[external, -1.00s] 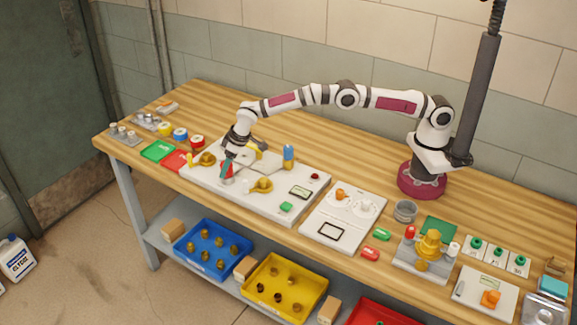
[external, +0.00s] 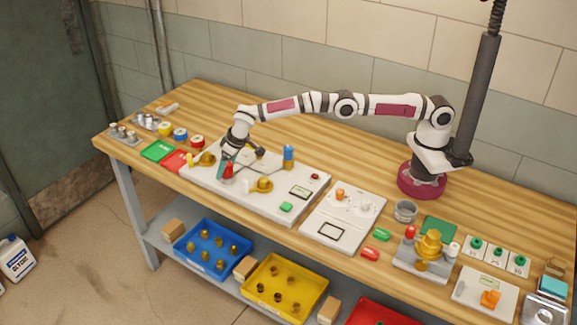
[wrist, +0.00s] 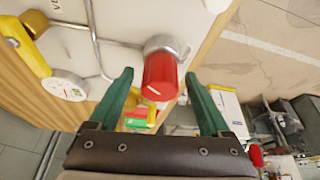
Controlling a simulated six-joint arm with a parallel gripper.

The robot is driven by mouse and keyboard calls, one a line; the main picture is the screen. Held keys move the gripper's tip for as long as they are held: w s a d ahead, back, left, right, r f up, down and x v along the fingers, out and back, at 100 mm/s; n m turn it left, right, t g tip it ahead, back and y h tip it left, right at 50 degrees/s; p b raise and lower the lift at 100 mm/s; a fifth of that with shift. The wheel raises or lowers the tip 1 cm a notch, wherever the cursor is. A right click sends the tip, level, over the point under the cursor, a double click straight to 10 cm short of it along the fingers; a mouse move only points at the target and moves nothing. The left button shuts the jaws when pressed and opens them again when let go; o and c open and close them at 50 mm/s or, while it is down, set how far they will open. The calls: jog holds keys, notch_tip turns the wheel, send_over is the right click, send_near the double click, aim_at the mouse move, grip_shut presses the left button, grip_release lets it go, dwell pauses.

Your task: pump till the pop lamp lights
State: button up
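A white panel (external: 300,210) lies on the bench and carries the fittings. A red-capped knob on a metal stem (wrist: 160,76) stands between my gripper's green fingers in the wrist view; it also shows in the external view (external: 228,172). My gripper (wrist: 158,74) is open, with a gap showing on each side of the red cap. A blue upright handle or cylinder (external: 288,154) stands at the panel's back edge. A small dark red dome (external: 314,176), perhaps a lamp, is at the panel's right, not visibly bright. Which part is the pump is unclear.
Brass valves (external: 263,184), a small display (external: 301,192) and a green button (external: 286,207) sit on the panel. A second white board (external: 345,215) lies to its right. Red, blue and yellow tape-like rolls (external: 180,134) stand left. Blue and yellow bins (external: 268,309) are below.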

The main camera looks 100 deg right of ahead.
jog(key=v, duration=1.5)
jog(key=shift+a+r, duration=0.2)
jog(key=shift+r, duration=0.15)
jog(key=shift+s, duration=0.1)
